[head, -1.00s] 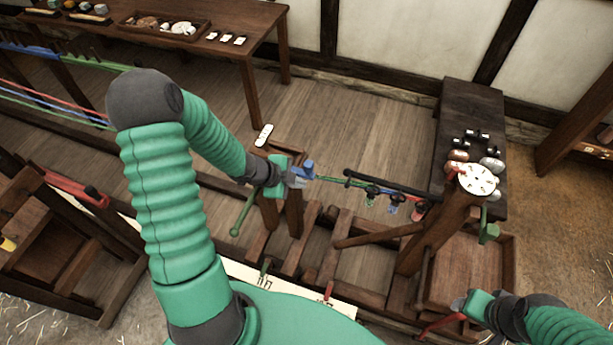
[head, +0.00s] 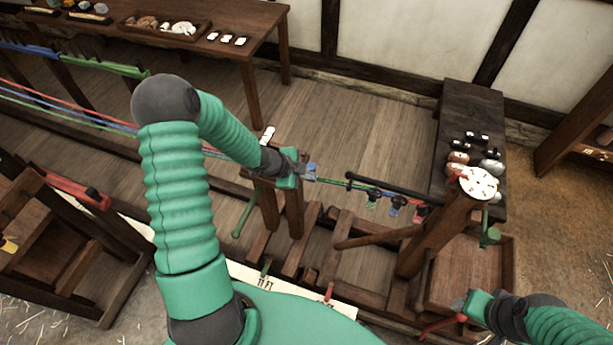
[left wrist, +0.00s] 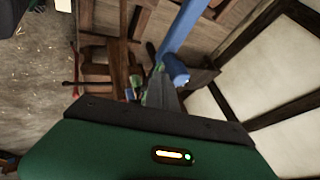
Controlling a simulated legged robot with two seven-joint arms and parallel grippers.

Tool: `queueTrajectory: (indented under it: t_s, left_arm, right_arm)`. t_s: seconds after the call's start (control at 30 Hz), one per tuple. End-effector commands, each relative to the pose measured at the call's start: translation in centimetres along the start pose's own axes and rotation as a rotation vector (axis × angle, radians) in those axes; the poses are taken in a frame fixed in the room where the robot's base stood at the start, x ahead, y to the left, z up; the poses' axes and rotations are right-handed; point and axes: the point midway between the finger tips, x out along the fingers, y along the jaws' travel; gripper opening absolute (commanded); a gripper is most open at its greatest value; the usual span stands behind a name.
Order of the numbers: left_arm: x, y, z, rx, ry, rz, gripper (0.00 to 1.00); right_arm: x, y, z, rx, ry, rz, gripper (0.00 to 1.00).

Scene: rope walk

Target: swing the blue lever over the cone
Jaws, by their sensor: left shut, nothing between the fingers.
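My left gripper (head: 303,173) is shut and empty, above the wooden post in the middle of the head view. A small blue piece (head: 312,172), apparently part of the blue lever, shows just right of its fingertips. In the left wrist view the blue lever (left wrist: 181,32) is a long bar beside and beyond the shut fingers (left wrist: 160,88); I cannot tell whether they touch it. I cannot make out the cone; the hand and forearm cover the post top. My right gripper (head: 460,304) is at the lower right, its jaws too small to read.
Coloured strands (head: 70,110) run in from the left towards the post. A green lever (head: 243,217) hangs left of it. A dark rod with hooks (head: 385,190) reaches right to a post with a white dial (head: 479,182). Tables stand behind; a wooden tray (head: 470,272) sits lower right.

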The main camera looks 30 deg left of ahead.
Motion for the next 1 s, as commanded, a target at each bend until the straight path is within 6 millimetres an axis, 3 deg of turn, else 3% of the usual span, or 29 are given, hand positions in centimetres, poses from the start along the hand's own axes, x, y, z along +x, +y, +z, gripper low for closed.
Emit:
queueTrajectory:
  t_s: [0.5,1.0]
  left_arm:
    - [3.2,-2.8,-0.9,-0.297,-0.163,-0.169,0.00]
    - [5.0,-7.4,0.3,-0.683,-0.362,-0.369,0.00]
  right_arm:
    - [10.2,0.0,2.4,-0.001,0.000,0.000,0.52]
    - [20.8,0.0,4.9,-0.001,0.000,0.000,0.52]
